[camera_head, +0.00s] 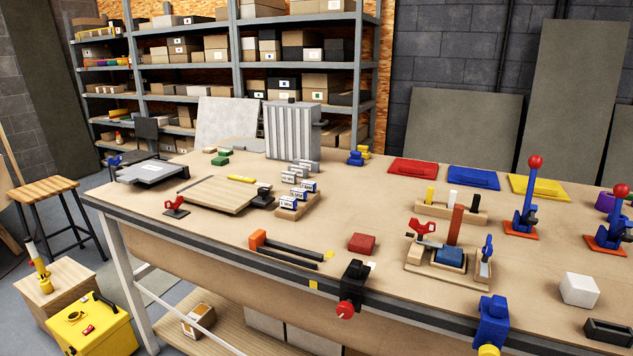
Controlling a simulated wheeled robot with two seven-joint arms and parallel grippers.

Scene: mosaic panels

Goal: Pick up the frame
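No thing on the workbench (380,215) is plainly a frame, and I cannot tell which item the task means. A flat wooden board (215,195) lies at the left with a yellow strip on its far side. Two dark parallel bars with an orange end block (257,240) lie near the front edge. A wooden fixture (425,262) at the centre right carries a blue block, a red upright piece and a red-handled clamp. Neither of my grippers shows in the head view.
A grey ribbed block (292,130) stands at the back. Red (413,168), blue (474,178) and yellow (539,187) trays lie along the far side. Red-handled clamps (524,208) stand at the right. A black vise (353,285) and a blue vise (491,322) sit at the front edge.

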